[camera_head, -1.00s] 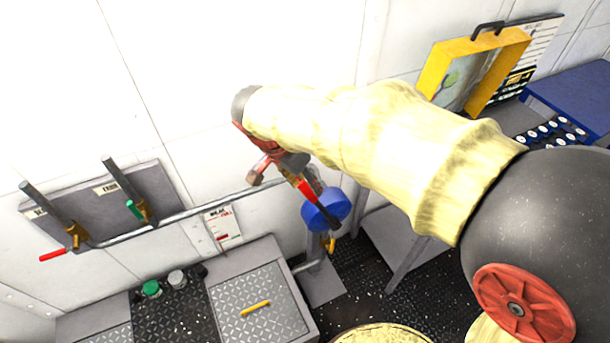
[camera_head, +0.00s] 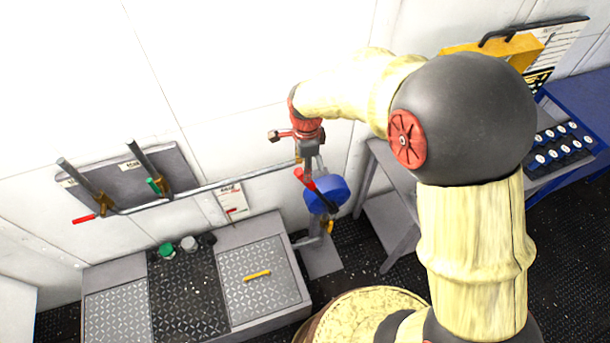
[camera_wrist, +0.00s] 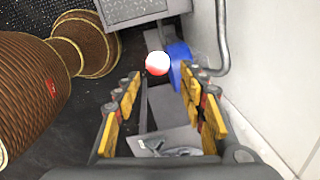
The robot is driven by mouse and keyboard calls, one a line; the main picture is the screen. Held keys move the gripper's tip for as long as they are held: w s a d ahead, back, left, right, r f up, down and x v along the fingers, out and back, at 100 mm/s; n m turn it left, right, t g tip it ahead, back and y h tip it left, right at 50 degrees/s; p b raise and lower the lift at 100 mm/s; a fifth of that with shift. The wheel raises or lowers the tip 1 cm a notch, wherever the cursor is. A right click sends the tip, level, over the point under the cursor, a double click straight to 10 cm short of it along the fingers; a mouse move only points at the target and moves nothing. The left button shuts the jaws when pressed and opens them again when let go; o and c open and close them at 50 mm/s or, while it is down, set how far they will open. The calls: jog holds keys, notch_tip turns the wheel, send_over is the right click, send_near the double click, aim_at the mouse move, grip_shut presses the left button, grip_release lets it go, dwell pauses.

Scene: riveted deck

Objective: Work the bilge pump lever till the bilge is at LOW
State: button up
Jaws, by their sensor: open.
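The bilge pump has a round blue body (camera_head: 327,195) low by the wall in the head view, and its body also shows in the wrist view (camera_wrist: 180,60). Its red lever (camera_head: 308,181) slants up and left from the body. In the wrist view, the lever's end (camera_wrist: 157,63) looks like a bright red and white knob. My gripper (camera_head: 304,160) is above the lever end and points down. In the wrist view, my gripper (camera_wrist: 161,78) is open, with the knob between and beyond its yellow-padded fingers. A gauge card (camera_head: 232,202) hangs left of the pump; its reading is too small to tell.
A grey panel with two levers (camera_head: 135,178) is on the wall at left, with a pipe (camera_head: 215,185) running right from it. Grey diamond-plate lockers (camera_head: 262,280) stand below. A grey stand (camera_head: 395,215) and blue bench (camera_head: 575,110) are at right.

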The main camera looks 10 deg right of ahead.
jog(key=f, duration=0.7)
jog(key=shift+w+d+f, duration=0.1)
jog(key=shift+w+f, duration=0.1)
jog(key=shift+f, duration=0.05)
grip_shut()
dwell(0.3)
dwell(0.4)
